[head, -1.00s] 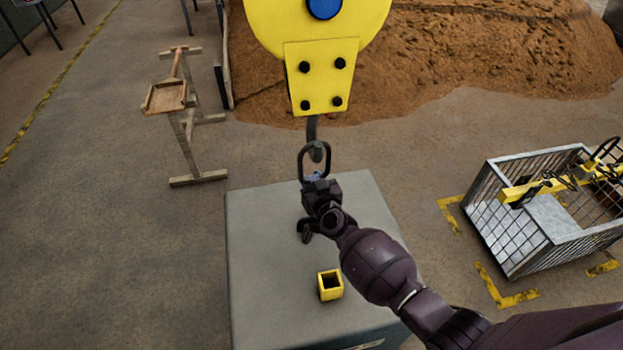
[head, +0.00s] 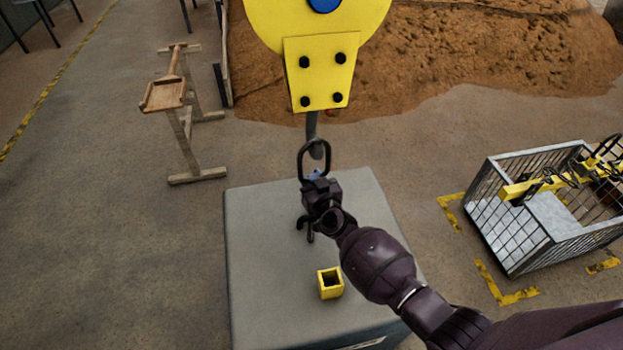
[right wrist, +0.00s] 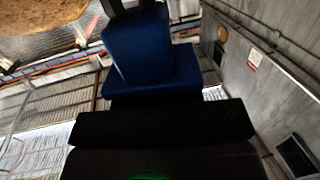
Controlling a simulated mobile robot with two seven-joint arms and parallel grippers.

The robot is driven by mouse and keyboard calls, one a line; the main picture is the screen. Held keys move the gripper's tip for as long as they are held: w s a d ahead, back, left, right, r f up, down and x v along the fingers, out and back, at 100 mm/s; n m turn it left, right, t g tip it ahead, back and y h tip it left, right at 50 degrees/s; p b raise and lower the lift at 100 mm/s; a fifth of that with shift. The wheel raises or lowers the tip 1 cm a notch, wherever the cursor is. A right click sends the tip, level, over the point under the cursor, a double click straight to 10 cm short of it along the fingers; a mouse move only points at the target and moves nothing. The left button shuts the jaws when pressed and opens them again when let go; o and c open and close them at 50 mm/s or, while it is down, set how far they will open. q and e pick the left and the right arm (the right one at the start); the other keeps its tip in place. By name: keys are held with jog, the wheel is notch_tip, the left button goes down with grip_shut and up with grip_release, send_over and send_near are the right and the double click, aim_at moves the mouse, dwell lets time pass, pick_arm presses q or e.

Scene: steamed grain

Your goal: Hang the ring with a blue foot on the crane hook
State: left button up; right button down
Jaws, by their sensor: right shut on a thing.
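The ring (head: 301,163) is a dark upright oblong loop with a blue foot (head: 315,174). My right gripper (head: 316,186) is shut on the blue foot and holds the ring up above the grey block. In the right wrist view the blue foot (right wrist: 150,55) stands straight out from the gripper, with the ring's dark base at the top edge. The dark crane hook (head: 316,149) hangs under the yellow crane block (head: 320,75). In the head view the hook's tip overlaps the ring's upper opening; whether they touch I cannot tell. My left gripper is not in view.
The grey block (head: 262,270) stands below, with a small open yellow square holder (head: 330,284) on it. A wire crate (head: 520,235) with a yellow bar stands right. A wooden stand (head: 185,140) is left, grain (head: 460,60) behind. Floor is clear at left.

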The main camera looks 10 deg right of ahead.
jog(key=shift+w+r, duration=0.1)
jog(key=shift+r, duration=0.15)
jog(key=c, duration=0.7)
grip_release()
jog(key=shift+c, duration=0.2)
jog(key=shift+s+f, duration=0.2)
jog(key=shift+f, duration=0.1)
jog(key=shift+s+d+r, duration=0.1)
jog(key=shift+s+r, duration=0.05)
jog(key=shift+s, duration=0.2)
jog(key=s+d+r+p, duration=0.1)
jog(key=s+p, duration=0.1)
jog(key=s, duration=0.7)
jog(key=shift+s+d+p, duration=0.3)
jog(key=shift+s, duration=0.05)
